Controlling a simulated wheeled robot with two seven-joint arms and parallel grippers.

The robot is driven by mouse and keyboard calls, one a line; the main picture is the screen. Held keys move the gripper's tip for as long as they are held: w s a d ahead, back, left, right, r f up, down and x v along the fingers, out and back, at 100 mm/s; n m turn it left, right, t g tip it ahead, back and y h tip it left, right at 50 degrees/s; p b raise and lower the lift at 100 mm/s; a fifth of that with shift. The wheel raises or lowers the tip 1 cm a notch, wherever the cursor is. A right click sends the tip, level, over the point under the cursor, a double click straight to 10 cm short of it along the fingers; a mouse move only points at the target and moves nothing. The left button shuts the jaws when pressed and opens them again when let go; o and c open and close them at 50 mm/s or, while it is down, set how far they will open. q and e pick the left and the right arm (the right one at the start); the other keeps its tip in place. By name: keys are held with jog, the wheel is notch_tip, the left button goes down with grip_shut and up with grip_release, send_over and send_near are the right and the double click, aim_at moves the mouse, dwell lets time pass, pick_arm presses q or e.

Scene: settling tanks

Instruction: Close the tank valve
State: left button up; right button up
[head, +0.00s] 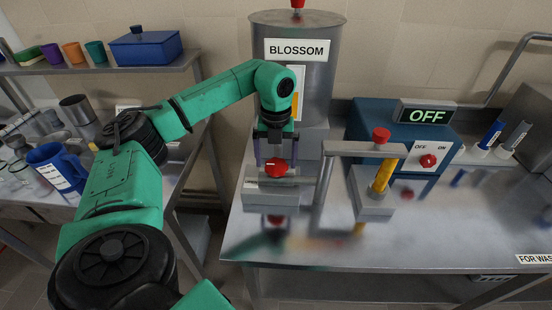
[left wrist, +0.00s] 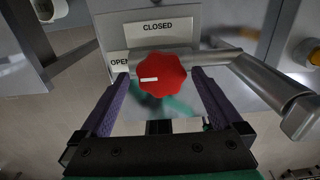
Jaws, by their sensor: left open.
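The tank valve's red lobed knob (head: 275,166) sits on a metal pipe at the foot of the grey tank (head: 322,95) labelled BLOSSOM. In the left wrist view the red knob (left wrist: 162,76) has a white mark pointing left, towards the OPEN label (left wrist: 120,62). The CLOSED label (left wrist: 157,28) is above the knob. My left gripper (head: 274,161) is open over the valve, with its purple fingers on either side of the knob. I cannot tell whether the fingers touch it. My right gripper is not in view.
A blue box (head: 362,118) with an OFF display (head: 428,116) stands behind. The front of the steel bench (head: 400,240) is clear.

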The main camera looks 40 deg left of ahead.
pick_arm(q)
jog(key=shift+s+d+f, duration=0.1)
jog(key=shift+d+f, duration=0.1)
jog(key=shift+a, duration=0.1)
jog(key=c, duration=1.3)
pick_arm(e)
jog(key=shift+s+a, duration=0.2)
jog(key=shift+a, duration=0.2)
